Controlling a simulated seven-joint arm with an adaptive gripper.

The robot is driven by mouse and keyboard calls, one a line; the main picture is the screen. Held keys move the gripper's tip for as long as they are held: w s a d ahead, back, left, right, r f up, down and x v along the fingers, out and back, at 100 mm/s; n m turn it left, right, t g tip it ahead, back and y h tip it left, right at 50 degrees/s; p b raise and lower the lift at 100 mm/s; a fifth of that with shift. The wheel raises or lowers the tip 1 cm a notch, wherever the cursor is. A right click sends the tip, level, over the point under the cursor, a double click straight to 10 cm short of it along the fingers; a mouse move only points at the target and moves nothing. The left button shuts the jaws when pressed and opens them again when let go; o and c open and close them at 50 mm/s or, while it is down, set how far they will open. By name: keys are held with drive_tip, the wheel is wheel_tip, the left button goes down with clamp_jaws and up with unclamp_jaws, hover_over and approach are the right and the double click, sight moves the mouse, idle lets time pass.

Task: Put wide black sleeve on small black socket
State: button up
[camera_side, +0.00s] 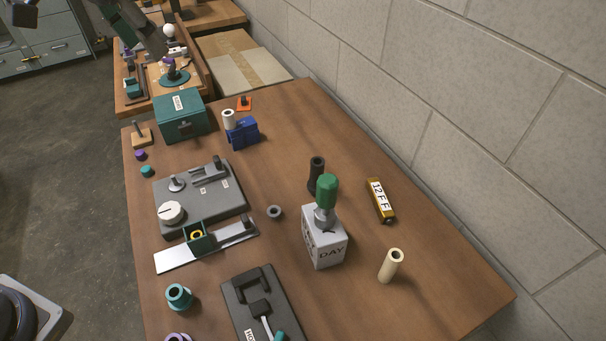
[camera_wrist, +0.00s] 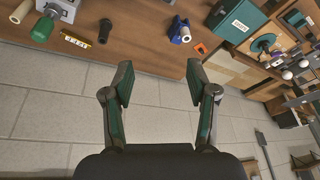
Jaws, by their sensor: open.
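A dark, upright tube with a wider foot (camera_side: 316,176), which looks like the wide black sleeve, stands on the table behind the green-topped item. It also shows near the top of the wrist view (camera_wrist: 105,31). I cannot tell for sure which part is the small black socket; a small dark piece sits on an orange plate (camera_side: 244,103) at the far table edge, and that plate also shows in the wrist view (camera_wrist: 200,48). My gripper (camera_wrist: 160,83) is open and empty. Its fingers are apart from the tube and the plate.
A white block with a green-handled part (camera_side: 326,240), a yellow-black label bar (camera_side: 380,201) and a cream tube (camera_side: 391,266) stand near the sleeve. A blue block (camera_side: 242,132) and teal box (camera_side: 181,115) stand farther back. A block wall runs along the right.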

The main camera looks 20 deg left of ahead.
drive_tip(key=s+a+f+n+t, duration=0.1)
drive_tip(key=s+a+f, duration=0.2)
drive_tip(key=s, duration=0.6)
drive_tip(key=s+a+f+n+t, duration=0.1)
drive_tip(key=s+a+f, duration=0.3)
drive_tip(key=s, duration=0.5)
drive_tip(key=shift+s+a+f+n, duration=0.2)
drive_tip(key=shift+s+a+n, duration=0.2)
drive_tip(key=shift+a+n, duration=0.25)
